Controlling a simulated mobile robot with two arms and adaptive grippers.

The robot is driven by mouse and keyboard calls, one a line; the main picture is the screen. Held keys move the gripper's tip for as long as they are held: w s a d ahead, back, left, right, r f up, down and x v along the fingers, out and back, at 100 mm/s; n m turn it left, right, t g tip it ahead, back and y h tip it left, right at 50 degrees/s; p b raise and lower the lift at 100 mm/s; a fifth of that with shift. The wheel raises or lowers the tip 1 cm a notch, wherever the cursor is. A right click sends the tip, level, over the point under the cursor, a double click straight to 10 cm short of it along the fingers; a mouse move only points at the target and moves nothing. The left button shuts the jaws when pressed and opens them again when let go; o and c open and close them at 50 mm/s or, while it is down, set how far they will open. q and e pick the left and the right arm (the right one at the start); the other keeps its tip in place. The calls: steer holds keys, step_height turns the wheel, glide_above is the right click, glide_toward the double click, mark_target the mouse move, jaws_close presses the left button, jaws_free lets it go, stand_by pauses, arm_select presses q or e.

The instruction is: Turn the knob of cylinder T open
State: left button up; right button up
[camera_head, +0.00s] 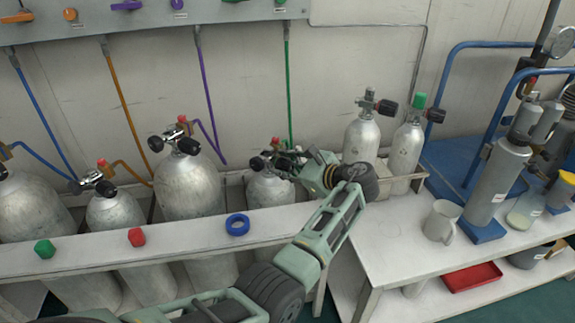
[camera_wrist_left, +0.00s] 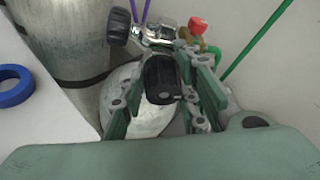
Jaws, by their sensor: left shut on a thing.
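My left gripper (camera_head: 287,163) reaches over the white bench to the valve of the silver cylinder (camera_head: 268,188) below the green hose. In the left wrist view my left gripper (camera_wrist_left: 162,92) has its fingers on either side of a black knob (camera_wrist_left: 161,78) and is shut on it. A second black knob (camera_wrist_left: 119,27) and a red-capped fitting (camera_wrist_left: 197,25) show beside the chrome valve. The cylinder's shoulder (camera_wrist_left: 148,118) is below the knob. No letter T is readable on any cylinder, and the gripper partly hides this valve. My right gripper is not in view.
Silver cylinders stand to the left, including a large one (camera_head: 190,188) close by. A blue ring (camera_head: 237,224), a red cap (camera_head: 136,237) and a green cap (camera_head: 44,249) lie on the bench rail. Two cylinders and a grey mug (camera_head: 440,221) stand right.

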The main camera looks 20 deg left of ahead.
arm_select(q)
steer(key=shift+s+f+n+p, duration=0.2)
steer(key=shift+f+n+p, duration=0.15)
steer(key=shift+p, duration=0.25)
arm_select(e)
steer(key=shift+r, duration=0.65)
arm_select(q)
steer(key=shift+a+n+t+p, duration=0.1)
steer(key=shift+n+t+p, duration=0.25)
steer(key=shift+t, duration=0.15)
steer(key=shift+n, duration=0.3)
steer(key=shift+f+n+t, duration=0.1)
steer(key=shift+n+t, duration=0.2)
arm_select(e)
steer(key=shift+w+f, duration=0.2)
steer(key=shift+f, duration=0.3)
arm_select(q)
steer(key=o, duration=1.1)
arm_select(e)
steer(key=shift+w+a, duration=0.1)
